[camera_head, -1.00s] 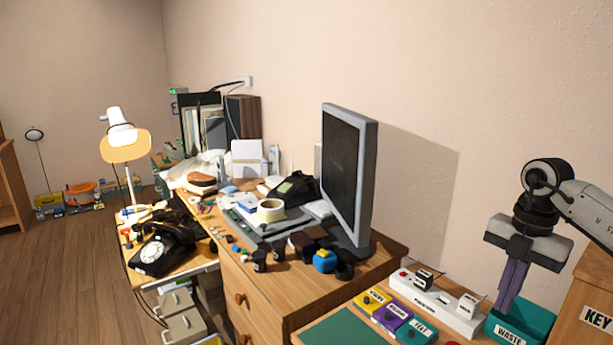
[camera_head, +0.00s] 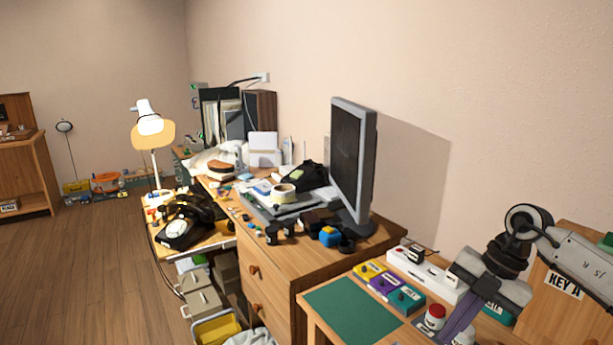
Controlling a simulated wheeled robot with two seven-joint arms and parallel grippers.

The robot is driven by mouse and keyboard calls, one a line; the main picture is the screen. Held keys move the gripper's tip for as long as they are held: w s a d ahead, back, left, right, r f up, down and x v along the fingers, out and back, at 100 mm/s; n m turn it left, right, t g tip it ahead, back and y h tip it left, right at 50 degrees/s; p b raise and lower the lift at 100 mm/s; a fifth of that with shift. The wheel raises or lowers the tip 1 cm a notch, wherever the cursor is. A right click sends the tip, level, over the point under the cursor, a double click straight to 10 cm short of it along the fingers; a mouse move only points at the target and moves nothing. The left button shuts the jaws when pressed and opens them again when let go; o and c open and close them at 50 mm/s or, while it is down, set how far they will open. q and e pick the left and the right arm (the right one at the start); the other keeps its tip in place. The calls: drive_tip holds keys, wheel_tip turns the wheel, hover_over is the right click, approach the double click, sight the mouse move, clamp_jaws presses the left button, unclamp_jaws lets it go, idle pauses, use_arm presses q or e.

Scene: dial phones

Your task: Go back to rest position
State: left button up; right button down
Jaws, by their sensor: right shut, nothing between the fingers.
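My right gripper (camera_head: 455,328) is at the lower right, its arm coming in from the right edge. Its purple fingers point down and to the left, closed together with nothing between them. They are over the small table, beside a red-and-white round button (camera_head: 435,317). My left gripper is out of view. A black dial phone (camera_head: 178,232) stands on the lower desk at the left, well away from the gripper.
A green mat (camera_head: 352,308) and yellow, purple and teal boxes (camera_head: 388,284) lie left of the gripper. A white strip (camera_head: 425,270) lies behind them. A teal bin (camera_head: 497,313) is partly hidden by my gripper. A monitor (camera_head: 352,160) stands on the cluttered desk.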

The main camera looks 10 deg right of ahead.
drive_tip(key=s+a+f+m+t+y, duration=0.1)
drive_tip(key=a+t+y, duration=0.35)
drive_tip(key=a, duration=0.95)
drive_tip(key=s+a+m+t+y, duration=0.1)
drive_tip(key=a+m+t+y, duration=0.1)
drive_tip(key=a+y, duration=0.9)
drive_tip(key=s+d+f+m+t+h, duration=0.1)
drive_tip(key=d+f+m+t+h, duration=0.1)
drive_tip(key=f+m+t+h, duration=0.35)
drive_tip(key=s+d+f+m+t+h, duration=0.2)
drive_tip(key=f+m+h, duration=0.5)
drive_tip(key=m+h, duration=0.25)
drive_tip(key=s+d+f+m+g+h, duration=0.2)
drive_tip(key=s+f+m+g, duration=0.3)
drive_tip(key=s+f, duration=0.9)
drive_tip(key=shift+s+d+m+g+h, duration=0.15)
drive_tip(key=shift+s+m+g+h, duration=0.2)
drive_tip(key=shift+s+g, duration=0.45)
